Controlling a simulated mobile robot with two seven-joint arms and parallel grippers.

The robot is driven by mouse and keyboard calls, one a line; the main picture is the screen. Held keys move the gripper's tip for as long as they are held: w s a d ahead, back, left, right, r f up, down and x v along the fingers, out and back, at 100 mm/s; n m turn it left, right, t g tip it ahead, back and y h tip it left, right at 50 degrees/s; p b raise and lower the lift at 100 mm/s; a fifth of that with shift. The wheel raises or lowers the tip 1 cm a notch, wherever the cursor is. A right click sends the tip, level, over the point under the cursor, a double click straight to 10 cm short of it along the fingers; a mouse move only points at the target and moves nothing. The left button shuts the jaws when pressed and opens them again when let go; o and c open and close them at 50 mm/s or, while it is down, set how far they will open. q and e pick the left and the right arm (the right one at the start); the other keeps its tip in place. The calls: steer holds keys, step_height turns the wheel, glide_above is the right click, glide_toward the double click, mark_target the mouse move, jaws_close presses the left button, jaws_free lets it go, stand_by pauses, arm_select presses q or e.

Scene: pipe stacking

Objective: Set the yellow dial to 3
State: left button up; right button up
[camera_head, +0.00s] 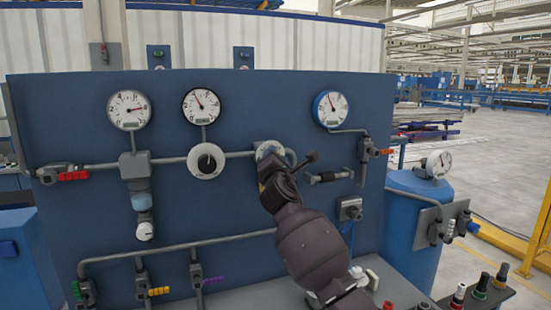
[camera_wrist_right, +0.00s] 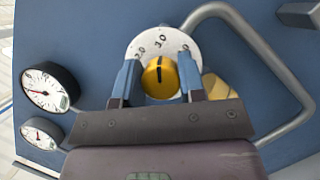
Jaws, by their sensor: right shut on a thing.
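The yellow dial (camera_wrist_right: 160,80) sits on a round white scale plate (camera_wrist_right: 144,45) in the right wrist view. The numbers 2.0 and 3.0 can be read on the plate; a further one at the right is partly covered. The dial's black line points up, roughly at 3.0. My right gripper (camera_wrist_right: 158,82) is shut on the dial, with one finger on each side. In the head view my right gripper (camera_head: 265,175) reaches the panel and hides the dial; only part of its white plate (camera_head: 268,147) shows. My left gripper is not in view.
The blue panel (camera_head: 80,210) carries pipes, gauges (camera_head: 128,110) and a black knob on a white plate (camera_head: 206,161) left of my gripper. A pipe handle (camera_head: 330,177) is close on the right. A blue tank (camera_head: 410,210) stands at the right.

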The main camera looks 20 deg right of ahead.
steer(key=o, duration=0.9)
steer(key=shift+o, duration=0.2)
steer(key=shift+s, duration=0.1)
steer(key=v, duration=1)
steer(key=shift+s, duration=0.3)
steer(key=shift+a, duration=0.15)
